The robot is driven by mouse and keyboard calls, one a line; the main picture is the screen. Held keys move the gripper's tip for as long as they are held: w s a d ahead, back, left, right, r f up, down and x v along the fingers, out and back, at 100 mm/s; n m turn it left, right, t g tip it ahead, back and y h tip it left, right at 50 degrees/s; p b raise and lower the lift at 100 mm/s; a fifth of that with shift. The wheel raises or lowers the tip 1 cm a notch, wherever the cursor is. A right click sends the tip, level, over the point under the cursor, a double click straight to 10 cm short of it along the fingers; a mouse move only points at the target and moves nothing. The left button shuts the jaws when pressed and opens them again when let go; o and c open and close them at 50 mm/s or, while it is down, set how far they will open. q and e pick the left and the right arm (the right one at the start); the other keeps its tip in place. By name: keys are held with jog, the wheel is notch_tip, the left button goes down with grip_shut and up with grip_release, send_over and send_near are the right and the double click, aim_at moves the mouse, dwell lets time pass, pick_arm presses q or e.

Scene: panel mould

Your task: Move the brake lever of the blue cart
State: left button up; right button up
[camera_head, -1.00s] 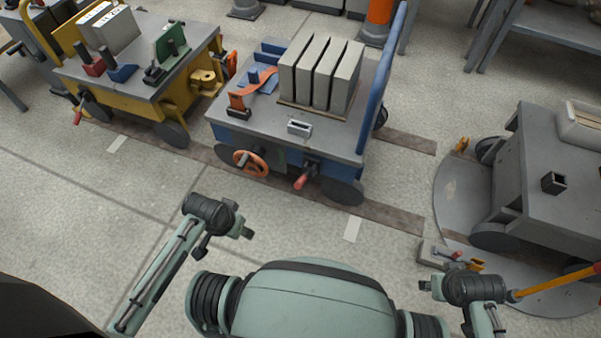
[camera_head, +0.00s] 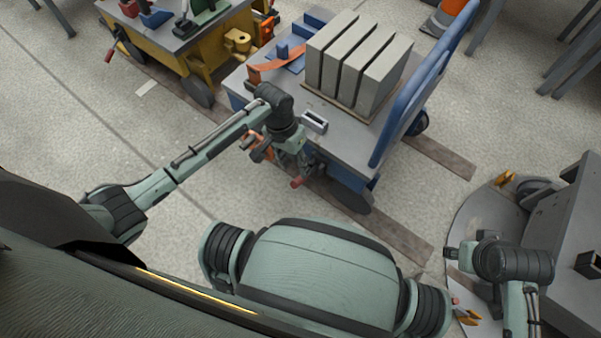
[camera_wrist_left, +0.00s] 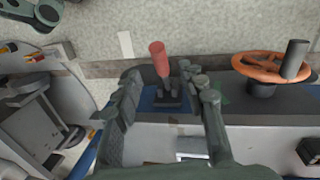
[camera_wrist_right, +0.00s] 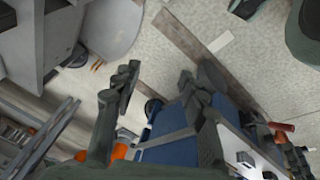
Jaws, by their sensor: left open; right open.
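The blue cart (camera_head: 345,165) has a short lever with a red handle (camera_head: 297,183) low on its near side. In the left wrist view the red handle (camera_wrist_left: 159,58) points away from the cart, from a dark bracket (camera_wrist_left: 168,96). My left gripper (camera_head: 279,153) is open in front of that side. In its wrist view the two fingers stand on either side of the lever, with gaps and no clear contact. The gripper partly hides the lever's base in the head view. My right gripper (camera_head: 460,252) is open and empty, away from the lever.
An orange handwheel (camera_wrist_left: 272,66) sits beside the lever, close to my left gripper. Grey slabs (camera_head: 360,60) and a small box (camera_head: 314,121) stand on the cart.

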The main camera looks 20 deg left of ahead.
aim_at(298, 179)
pick_arm(q)
jog(key=f, duration=0.2)
jog(key=f+b, duration=0.1)
jog(key=f, duration=0.1)
jog(key=d+f, duration=0.1)
jog(key=f, duration=0.1)
jog(key=shift+s+f, duration=0.2)
jog(key=shift+f, duration=0.05)
pick_arm(e)
jog(key=v, duration=0.4)
jog(key=shift+d, duration=0.35)
pick_arm(q)
grip_shut()
